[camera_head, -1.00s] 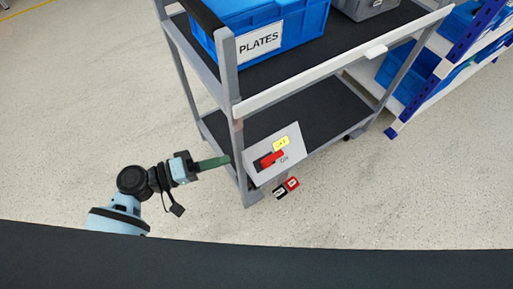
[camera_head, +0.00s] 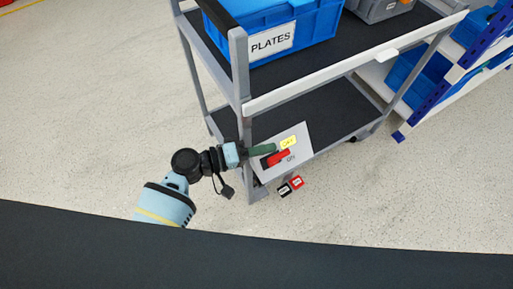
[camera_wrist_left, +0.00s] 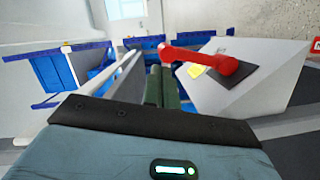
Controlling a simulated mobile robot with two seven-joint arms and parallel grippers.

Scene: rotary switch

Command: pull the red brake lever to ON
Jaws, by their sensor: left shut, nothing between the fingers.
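The red brake lever (camera_head: 278,158) is on a light grey sloped panel (camera_head: 299,133) at the cart's lower near corner. A yellow OFF label (camera_head: 288,142) lies above the lever and an ON marking (camera_head: 291,157) is by its right end. My left gripper (camera_head: 274,149) has green fingers, shut and empty, just above the lever in the head view. In the left wrist view the fingers (camera_wrist_left: 161,85) are together, with the red lever (camera_wrist_left: 200,57) crossing beyond their tips. I cannot tell whether they touch it. My right gripper is not in view.
The grey cart (camera_head: 246,135) carries a blue PLATES bin (camera_head: 300,28) on its upper shelf. Its corner post stands close to my left gripper. Small red and black blocks (camera_head: 291,186) show below the panel. A blue-and-white rack (camera_head: 405,131) stands at the right. Floor at the left is clear.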

